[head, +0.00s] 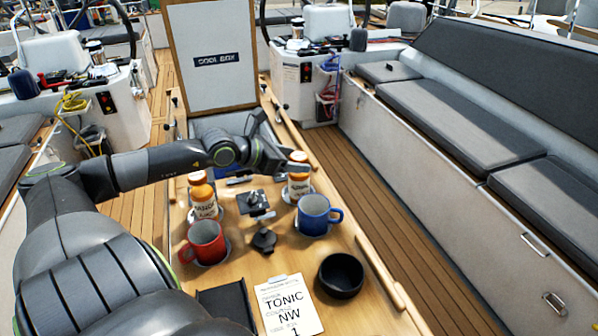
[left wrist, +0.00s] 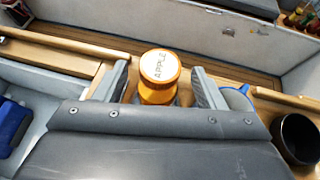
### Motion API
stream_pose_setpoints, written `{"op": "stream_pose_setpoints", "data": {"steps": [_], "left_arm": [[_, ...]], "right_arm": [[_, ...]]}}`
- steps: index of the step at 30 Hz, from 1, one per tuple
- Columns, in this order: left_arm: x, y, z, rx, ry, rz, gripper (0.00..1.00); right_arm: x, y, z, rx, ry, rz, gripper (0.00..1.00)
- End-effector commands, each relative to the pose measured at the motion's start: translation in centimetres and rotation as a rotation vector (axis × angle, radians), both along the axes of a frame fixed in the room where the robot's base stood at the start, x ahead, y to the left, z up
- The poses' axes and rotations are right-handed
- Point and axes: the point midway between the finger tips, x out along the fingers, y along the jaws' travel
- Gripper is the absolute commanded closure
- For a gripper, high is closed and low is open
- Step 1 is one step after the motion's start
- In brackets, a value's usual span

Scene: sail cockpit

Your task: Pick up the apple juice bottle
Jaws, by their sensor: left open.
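The apple juice bottle (head: 299,183), orange with a pale cap and a label, stands upright on the table at the right, behind the blue mug. In the left wrist view its cap, lettered APPLE (left wrist: 160,66), shows between the two fingers. My left gripper (head: 276,160) is open beside the bottle's upper part, reaching from the left; its fingers (left wrist: 160,78) stand on either side of the bottle with gaps visible. The bottle's lower part is hidden in the wrist view. My right gripper is not in view.
A second orange bottle (head: 204,198) stands at the left behind a red mug (head: 205,241). The blue mug (head: 314,214) is just in front of the apple bottle. A black bowl (head: 341,275) and a clipboard (head: 287,306) lie nearer. The open cool box (head: 212,126) is behind.

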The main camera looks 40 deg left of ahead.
Motion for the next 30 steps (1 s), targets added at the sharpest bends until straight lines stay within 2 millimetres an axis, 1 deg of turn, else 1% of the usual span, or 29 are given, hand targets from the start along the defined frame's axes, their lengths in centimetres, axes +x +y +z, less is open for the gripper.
{"op": "stream_pose_setpoints", "data": {"steps": [13,18,25,30], "left_arm": [[3.1,-0.9,-2.1,-0.005,-0.003,0.001,0.36],[3.6,-1.0,-2.5,-0.001,0.0,0.0,0.36],[3.6,-1.0,-2.6,-0.001,0.0,0.0,0.36],[3.5,-1.0,-2.6,-0.001,0.0,0.0,0.59]], "right_arm": [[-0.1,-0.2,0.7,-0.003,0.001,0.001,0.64],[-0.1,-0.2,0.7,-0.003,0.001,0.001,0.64],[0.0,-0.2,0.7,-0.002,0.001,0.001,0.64],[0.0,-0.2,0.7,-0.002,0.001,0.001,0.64]]}}
